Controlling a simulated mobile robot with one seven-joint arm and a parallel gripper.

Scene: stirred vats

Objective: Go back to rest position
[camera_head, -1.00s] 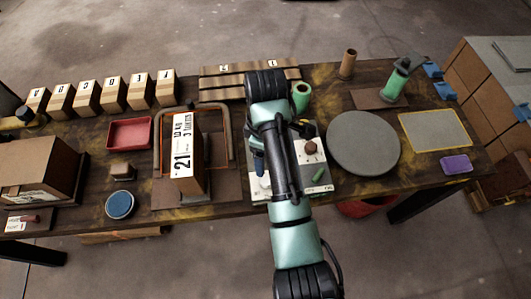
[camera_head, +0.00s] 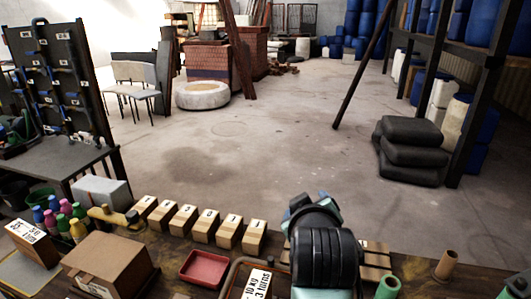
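My arm rises at the bottom centre of the head view, its dark, thick joint facing the camera. Blue-grey parts at its far end, around my gripper (camera_head: 314,203), show just above the table's far edge. The fingers cannot be made out, and no held object is visible. Most of the arm is below the frame or hidden behind the dark joint.
On the table stand a row of small numbered boxes (camera_head: 183,220), a red tray (camera_head: 204,268), a cardboard box (camera_head: 110,265) and a brown cylinder (camera_head: 446,265). Coloured bottles (camera_head: 65,214) stand at left. Open floor lies beyond; black sacks (camera_head: 410,150) are stacked at right.

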